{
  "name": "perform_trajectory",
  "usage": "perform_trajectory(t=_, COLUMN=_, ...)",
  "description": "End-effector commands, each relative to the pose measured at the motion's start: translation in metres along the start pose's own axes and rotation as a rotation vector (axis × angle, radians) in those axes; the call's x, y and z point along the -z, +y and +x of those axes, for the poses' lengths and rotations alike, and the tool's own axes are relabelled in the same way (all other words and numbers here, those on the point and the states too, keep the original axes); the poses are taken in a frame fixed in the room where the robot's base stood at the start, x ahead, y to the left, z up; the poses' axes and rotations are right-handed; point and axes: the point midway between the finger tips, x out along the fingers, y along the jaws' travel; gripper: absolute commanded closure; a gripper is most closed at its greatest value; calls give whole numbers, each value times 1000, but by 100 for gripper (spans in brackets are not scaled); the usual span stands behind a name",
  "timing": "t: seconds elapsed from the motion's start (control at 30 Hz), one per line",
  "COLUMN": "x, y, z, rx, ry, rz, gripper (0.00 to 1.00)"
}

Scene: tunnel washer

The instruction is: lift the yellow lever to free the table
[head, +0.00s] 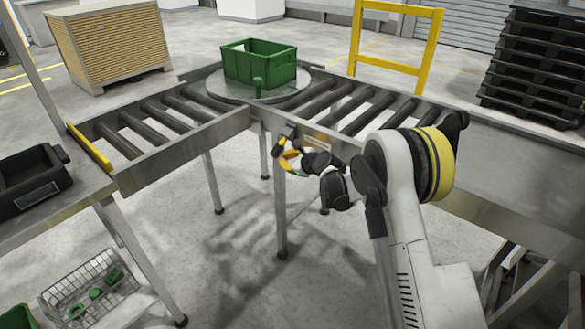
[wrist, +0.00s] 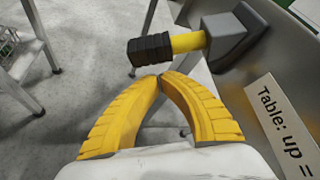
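The yellow lever (wrist: 188,42) shows in the wrist view, a short yellow shaft with a ribbed black grip at its left end and a dark grey mount at its right. The mount sits on the metal side of the conveyor frame. My gripper (wrist: 161,76) has yellow fingers whose tips meet just below the black grip in the picture; nothing shows between them. I cannot tell whether they touch the grip. In the head view my gripper (head: 280,146) is at the frame's corner, largely covering the lever. The round table (head: 290,92) carries a green crate (head: 262,70).
A label (wrist: 285,125) reading "Table: up =" is right of the lever. Roller conveyors extend left (head: 150,125) and right (head: 350,103) of the table. A conveyor leg (head: 281,215) stands below my gripper. A yellow guard frame (head: 397,45) stands behind. Open floor lies in front.

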Motion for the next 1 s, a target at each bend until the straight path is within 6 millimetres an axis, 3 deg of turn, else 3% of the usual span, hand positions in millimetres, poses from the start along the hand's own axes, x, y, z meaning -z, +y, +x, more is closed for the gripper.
perform_trajectory(t=0.23, x=-15, y=0, z=-6, rx=0, ry=0, rz=1, gripper=100)
perform_trajectory(t=0.67, x=-16, y=-1, z=-6, rx=-8, ry=0, rz=14, gripper=100)
perform_trajectory(t=1.0, x=-20, y=-2, z=-8, rx=-69, ry=0, rz=120, gripper=100)
